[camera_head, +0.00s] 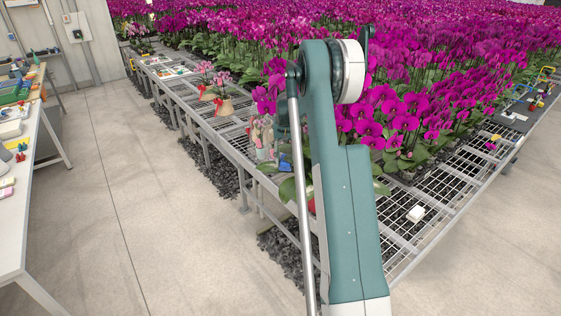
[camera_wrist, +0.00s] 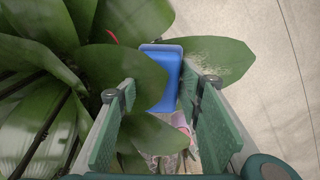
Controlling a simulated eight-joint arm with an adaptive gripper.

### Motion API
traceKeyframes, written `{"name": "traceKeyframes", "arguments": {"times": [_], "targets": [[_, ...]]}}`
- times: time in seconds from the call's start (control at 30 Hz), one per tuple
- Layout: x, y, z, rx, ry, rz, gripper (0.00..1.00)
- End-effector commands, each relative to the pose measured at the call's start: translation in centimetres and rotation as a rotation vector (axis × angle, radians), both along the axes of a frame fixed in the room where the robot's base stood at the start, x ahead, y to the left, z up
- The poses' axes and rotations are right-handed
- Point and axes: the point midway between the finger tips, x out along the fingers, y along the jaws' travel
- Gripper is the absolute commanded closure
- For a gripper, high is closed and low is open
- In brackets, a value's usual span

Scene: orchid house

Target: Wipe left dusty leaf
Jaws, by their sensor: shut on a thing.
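A broad green leaf (camera_wrist: 215,57) with a pale, speckled dusty patch reaches out to the right in the wrist view. A blue block-like wiper (camera_wrist: 163,60) lies against the inner part of this leaf, left of the patch. My gripper (camera_wrist: 168,88) is around the blue wiper and shut on it, with a green finger to each side. Another green leaf (camera_wrist: 122,72) covers part of the wiper's left side.
A mesh bench (camera_head: 448,187) carries dense magenta orchids (camera_head: 400,105). A small white block (camera_head: 415,214) lies on it right of my arm. A white table (camera_head: 28,180) with tools stands at the left. The concrete aisle (camera_head: 130,190) is clear.

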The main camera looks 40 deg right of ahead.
Motion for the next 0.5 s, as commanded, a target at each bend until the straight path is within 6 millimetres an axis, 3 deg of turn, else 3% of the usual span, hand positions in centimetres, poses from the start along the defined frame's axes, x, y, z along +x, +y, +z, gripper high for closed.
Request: {"name": "traceKeyframes", "arguments": {"times": [0.1,0.5], "targets": [[0.1,0.2,2.6,0.000,0.000,0.001,0.75],[0.1,0.2,6.0,0.000,0.000,0.001,0.75]]}}
